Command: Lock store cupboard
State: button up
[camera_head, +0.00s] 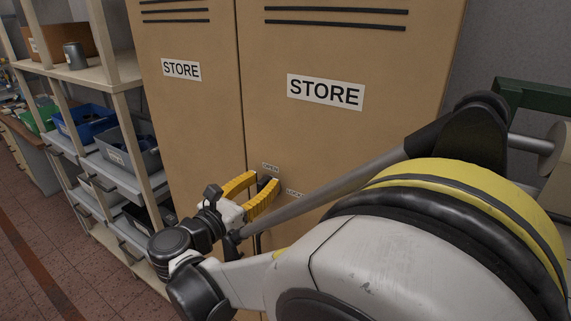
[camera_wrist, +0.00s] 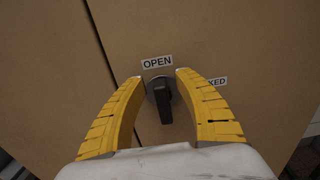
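The store cupboard (camera_head: 205,120) is tan with two doors, both looking shut, and white STORE labels. A black turn handle (camera_wrist: 164,97) sits on the right door near the seam. It has a round base, and its lever hangs down, slightly tilted. An OPEN label (camera_wrist: 157,62) is just above it, and a label ending in KED (camera_wrist: 217,81), partly hidden by a finger, is to its right. My gripper (camera_wrist: 160,74) is open, with one yellow finger on each side of the handle. I cannot tell whether the right finger touches it. My gripper (camera_head: 266,179) also shows at the door in the head view.
Wooden shelving (camera_head: 118,75) with grey and blue bins (camera_head: 87,121) stands left of the cupboard. A green frame (camera_head: 535,96) with a pale roll is at the right. Tiled floor (camera_head: 45,240) is clear at the lower left. My arm covers the lower right.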

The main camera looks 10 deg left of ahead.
aim_at(281, 188)
grip_shut()
jog(key=shift+m, duration=0.3)
jog(key=m, duration=0.1)
jog(key=d+m, duration=0.1)
jog(key=m, duration=0.1)
jog(key=shift+s+f+m+b, duration=0.1)
jog(key=shift+s+m+b, duration=0.1)
jog(key=shift+m+b, duration=0.15)
jog(key=m, duration=0.3)
jog(key=d+f+m+b, duration=0.1)
jog(key=m, duration=0.2)
jog(key=m+b, duration=0.1)
jog(key=m, duration=0.2)
jog(key=shift+s+d+f, duration=0.2)
jog(key=shift+s+f, duration=0.1)
jog(key=m, duration=0.2)
jog(key=f+m, duration=0.1)
jog(key=m, duration=0.1)
jog(key=shift+d+m+b, duration=0.1)
jog(key=shift+m+b, duration=0.25)
jog(key=shift+b, duration=0.05)
